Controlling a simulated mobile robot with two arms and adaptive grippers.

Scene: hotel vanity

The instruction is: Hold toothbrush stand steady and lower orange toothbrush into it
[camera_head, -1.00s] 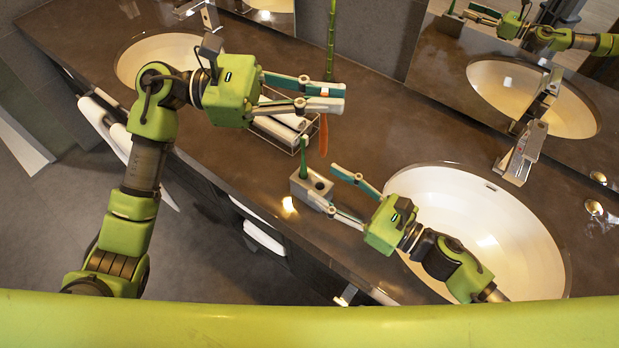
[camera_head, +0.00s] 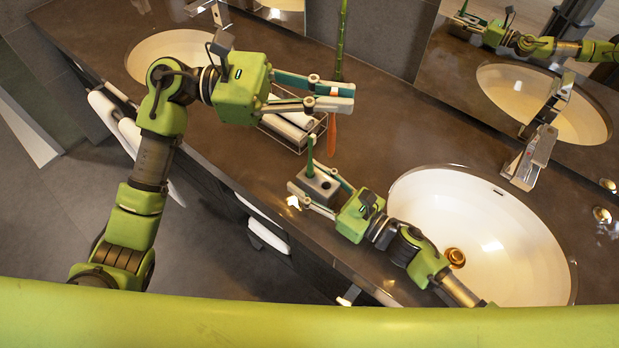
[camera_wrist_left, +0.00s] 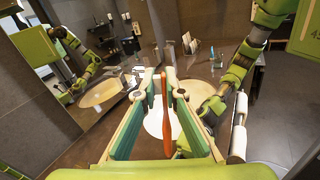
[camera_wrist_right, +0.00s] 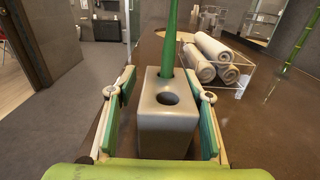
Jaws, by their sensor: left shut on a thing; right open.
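My left gripper (camera_head: 346,97) is shut on the orange toothbrush (camera_head: 331,136), which hangs below the fingers, beyond the stand in the head view. The toothbrush also shows between the fingers in the left wrist view (camera_wrist_left: 166,118). The grey toothbrush stand (camera_head: 320,187) is a block on the counter. In the right wrist view the stand (camera_wrist_right: 166,128) has a green toothbrush (camera_wrist_right: 170,40) in its far hole, and its near hole is empty. My right gripper (camera_head: 305,176) is open, with one finger on each side of the stand. Whether the fingers touch it is unclear.
A green bamboo stalk (camera_head: 341,40) rises behind the left gripper. A white basin (camera_head: 480,235) lies to the right, with a tap (camera_head: 530,160). The counter's front edge is close to the stand.

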